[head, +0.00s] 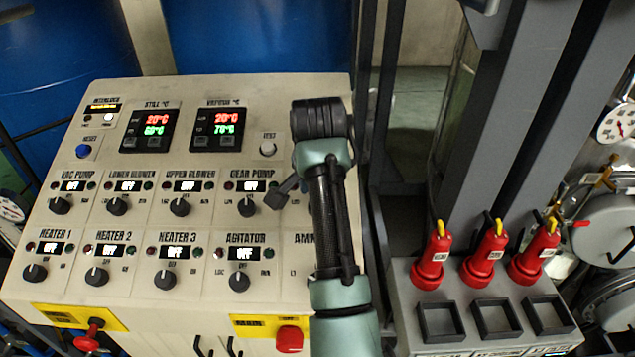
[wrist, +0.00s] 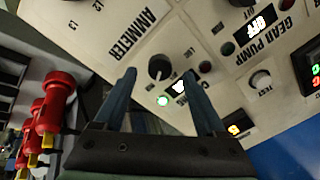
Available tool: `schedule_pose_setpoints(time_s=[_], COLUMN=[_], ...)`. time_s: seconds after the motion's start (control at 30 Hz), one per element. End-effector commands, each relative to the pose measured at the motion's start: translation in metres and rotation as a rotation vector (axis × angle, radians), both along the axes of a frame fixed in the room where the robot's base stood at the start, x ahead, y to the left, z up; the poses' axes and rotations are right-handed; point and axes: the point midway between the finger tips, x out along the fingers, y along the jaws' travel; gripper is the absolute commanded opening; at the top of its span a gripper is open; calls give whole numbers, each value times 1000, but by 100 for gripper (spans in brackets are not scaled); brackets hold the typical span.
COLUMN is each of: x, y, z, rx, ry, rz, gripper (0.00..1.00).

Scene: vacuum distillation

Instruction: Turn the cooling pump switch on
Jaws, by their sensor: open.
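A black rotary knob (wrist: 158,67) sits on the cream panel in the wrist view, beside a lit display (wrist: 179,86). A lamp (wrist: 163,100) by the display glows green. The label (wrist: 205,92) there is mostly hidden, but its place next to the gear pump fits the cooling pump switch. My gripper (wrist: 159,75) is open, its two fingers on either side of the knob; contact cannot be told. One finger partly covers the display, so I cannot read it fully. In the head view my arm hides this knob; a dark fingertip (head: 277,198) shows beside the gear pump knob.
The gear pump knob (head: 248,207) is close to my gripper, with its display (head: 248,186) reading OFF. Other knobs (head: 181,207) fill the panel (head: 200,222) to the left. Red-bodied tools (head: 431,260) stand in a grey holder (head: 400,290) to the right.

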Motion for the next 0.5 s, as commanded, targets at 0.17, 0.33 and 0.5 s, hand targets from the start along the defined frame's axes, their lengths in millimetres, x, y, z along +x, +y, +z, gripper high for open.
schedule_pose_setpoints(time_s=[0.17, 0.33, 0.5], x=[-16, -34, -40], y=[0, -1, -2], z=[37, 77, 94], rx=[0, 0, -1], ry=[-9, -8, -1], rz=[1, 0, -3], gripper=[73, 73, 73])
